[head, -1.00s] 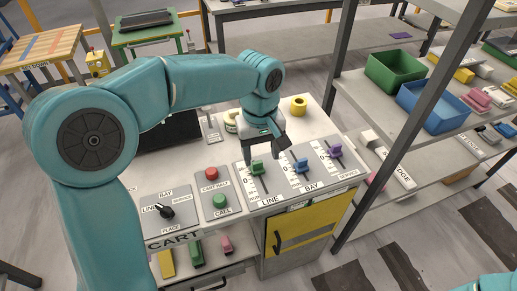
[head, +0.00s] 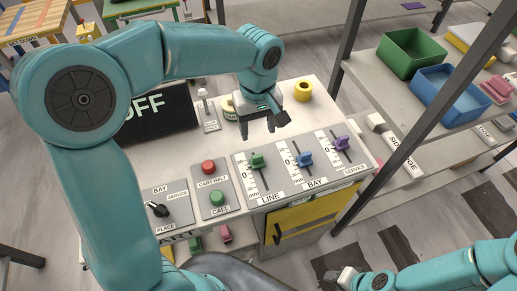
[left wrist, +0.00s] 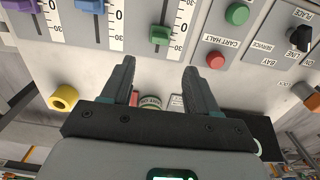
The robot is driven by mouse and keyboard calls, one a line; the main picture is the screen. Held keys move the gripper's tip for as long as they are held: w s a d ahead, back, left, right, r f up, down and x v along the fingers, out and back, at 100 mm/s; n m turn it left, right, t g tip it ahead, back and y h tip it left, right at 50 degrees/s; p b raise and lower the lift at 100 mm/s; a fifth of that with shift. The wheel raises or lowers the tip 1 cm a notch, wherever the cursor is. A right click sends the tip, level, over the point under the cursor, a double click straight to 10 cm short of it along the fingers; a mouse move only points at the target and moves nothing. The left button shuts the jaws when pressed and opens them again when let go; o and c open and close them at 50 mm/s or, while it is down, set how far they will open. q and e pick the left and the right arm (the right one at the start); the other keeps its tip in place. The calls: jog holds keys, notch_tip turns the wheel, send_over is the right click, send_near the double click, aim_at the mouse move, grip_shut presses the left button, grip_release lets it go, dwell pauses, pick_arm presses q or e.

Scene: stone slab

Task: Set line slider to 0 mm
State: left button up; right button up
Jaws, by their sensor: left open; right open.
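The line slider's green knob (head: 257,161) sits on the left track of the slider panel above the LINE label. It stands beyond the 0 mark, close to the 30 mark at the far end; the left wrist view shows this knob (left wrist: 160,35) too. My left gripper (head: 266,125) is open and empty above the cart top, behind the knob and apart from it. In the left wrist view, its open fingers (left wrist: 158,70) point toward the knob, with clear space between. My right gripper (head: 342,276) is low at the bottom, away from the panel, and open.
The blue BAY knob (head: 304,159) and purple SERVICE knob (head: 341,143) stand close to the right. The red CART HALT button (head: 208,167), green CALL button (head: 217,198) and black rotary switch (head: 158,210) are to the left. A yellow ring (head: 303,91) lies behind.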

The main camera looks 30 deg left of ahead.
aim_at(257, 156)
pick_arm(q)
notch_tip(257, 156, down, 10)
jog(key=shift+f+p, duration=0.25)
jog(key=shift+p, duration=0.1)
jog(key=shift+w+a+f, duration=0.15)
jog(key=shift+a+f, duration=0.1)
jog(key=shift+f, duration=0.3)
jog(key=shift+d, duration=0.15)
grip_shut()
jog(key=shift+s+d+f+b, duration=0.1)
jog(key=shift+s+d+b, duration=0.65)
jog(key=shift+b, duration=0.4)
jog(key=shift+s+d, duration=0.1)
grip_release()
